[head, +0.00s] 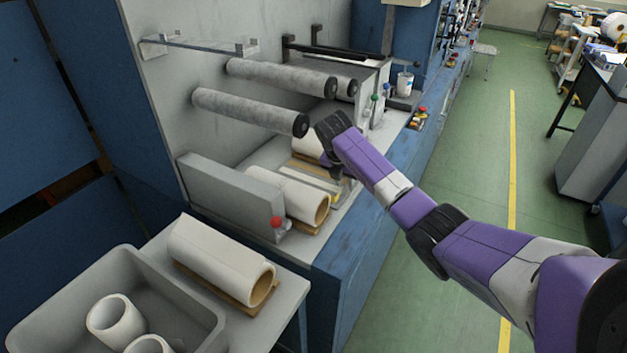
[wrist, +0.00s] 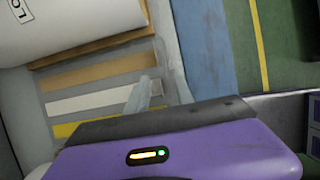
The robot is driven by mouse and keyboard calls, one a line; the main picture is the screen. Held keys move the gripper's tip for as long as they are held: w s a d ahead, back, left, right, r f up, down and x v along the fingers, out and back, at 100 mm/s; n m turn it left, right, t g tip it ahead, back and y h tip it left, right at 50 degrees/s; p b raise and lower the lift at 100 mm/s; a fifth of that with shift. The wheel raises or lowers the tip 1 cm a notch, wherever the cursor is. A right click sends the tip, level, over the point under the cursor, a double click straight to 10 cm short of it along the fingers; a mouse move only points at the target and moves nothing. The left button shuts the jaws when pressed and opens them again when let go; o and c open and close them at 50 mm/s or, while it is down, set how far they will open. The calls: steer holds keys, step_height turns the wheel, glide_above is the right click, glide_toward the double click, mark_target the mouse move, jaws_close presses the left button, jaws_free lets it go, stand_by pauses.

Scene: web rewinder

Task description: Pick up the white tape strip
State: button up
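The white tape strip (wrist: 88,101) lies flat on the grey machine deck in the wrist view, between a tan strip (wrist: 98,71) and a yellow strip (wrist: 72,129). In the head view the strips lie between two white rolls, partly covered by my arm and too small to tell apart surely. My gripper (wrist: 152,90) is over the right end of the white strip, near the deck's edge. Its grey fingers point down at the deck, and they overlap in view, so their gap and any contact with the strip are unclear.
A white roll (head: 281,194) on a wooden cradle lies in front of the strips. Rollers (head: 245,109) stick out above. A red knob (head: 277,222) stands at the deck's front corner. A side table holds another roll (head: 215,257) and a grey bin (head: 191,308).

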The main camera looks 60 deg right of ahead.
steer(key=shift+f, duration=0.15)
steer(key=shift+d, duration=0.1)
jaws_close()
